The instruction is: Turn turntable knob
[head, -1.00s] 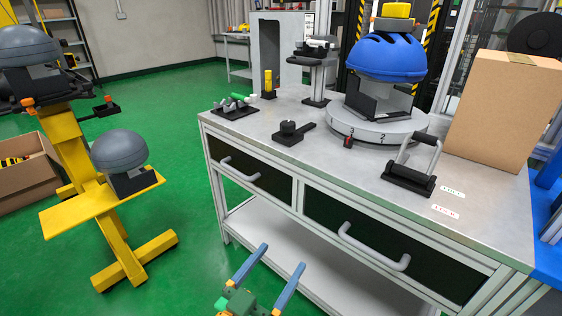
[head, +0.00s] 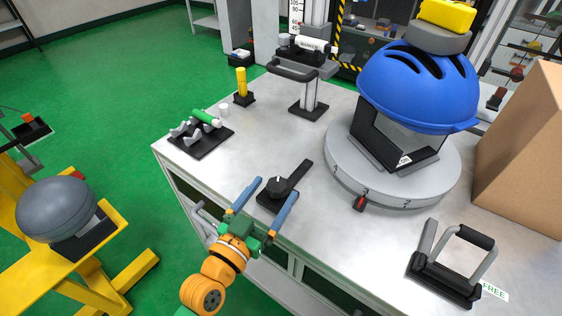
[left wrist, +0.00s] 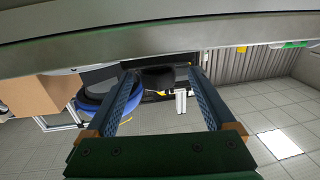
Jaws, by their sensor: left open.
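The black knob (head: 278,187) with its square base and a bar pointing to the upper right sits on the bench near its front edge. The round grey turntable (head: 340,176) with numbers on its rim stands behind it to the right, carrying a blue helmet (head: 415,88) on a stand. My left gripper (head: 276,190) is open, its blue fingers on either side of the knob in the head view. In the left wrist view a dark shape, likely the knob (left wrist: 157,78), shows between the fingertips. I cannot tell whether they touch it. My right gripper is not in view.
A black holder with a grey handle (head: 446,265) stands at the front right, and a cardboard box (head: 525,150) at the right. A rack with a green cylinder (head: 205,117) and a yellow post (head: 241,83) stand at the left. The bench between rack and turntable is mostly clear.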

